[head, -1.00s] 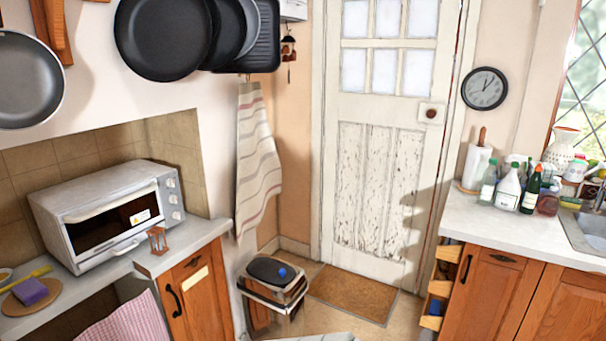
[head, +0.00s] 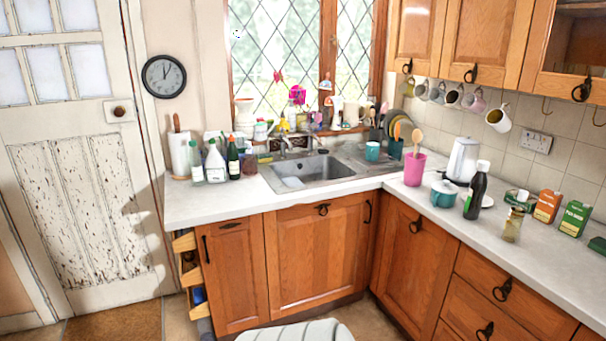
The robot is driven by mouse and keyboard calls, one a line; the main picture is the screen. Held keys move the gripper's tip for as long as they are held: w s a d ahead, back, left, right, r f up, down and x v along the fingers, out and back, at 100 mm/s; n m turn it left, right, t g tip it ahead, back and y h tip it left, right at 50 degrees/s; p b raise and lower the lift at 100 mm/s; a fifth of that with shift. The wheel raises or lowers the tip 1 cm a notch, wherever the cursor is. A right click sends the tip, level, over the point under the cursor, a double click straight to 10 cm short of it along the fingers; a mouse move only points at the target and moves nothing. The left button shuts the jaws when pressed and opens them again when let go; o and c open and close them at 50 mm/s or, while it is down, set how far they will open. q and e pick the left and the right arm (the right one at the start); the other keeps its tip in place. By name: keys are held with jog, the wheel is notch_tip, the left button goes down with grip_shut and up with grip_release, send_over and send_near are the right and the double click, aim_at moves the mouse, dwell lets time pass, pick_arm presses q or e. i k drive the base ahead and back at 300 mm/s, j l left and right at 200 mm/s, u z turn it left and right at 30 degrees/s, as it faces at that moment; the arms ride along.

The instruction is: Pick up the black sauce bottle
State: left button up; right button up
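Neither of my grippers is in the head view.
The L-shaped worktop (head: 400,184) has a sink (head: 310,172) by the window. A pink utensil pot (head: 414,168) stands near the corner. Orange (head: 547,206) and green (head: 575,218) boxes stand to the right. A striped light-coloured seat (head: 295,332) is at the bottom edge.

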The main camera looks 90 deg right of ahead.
aim_at(478, 183)
jog(key=z, duration=3.85)
jog(key=i+j, duration=0.4)
jog(key=i, duration=0.15)
jog(key=i+j+z, duration=0.1)
jog(key=i+j, duration=0.25)
jog(key=i, duration=0.15)
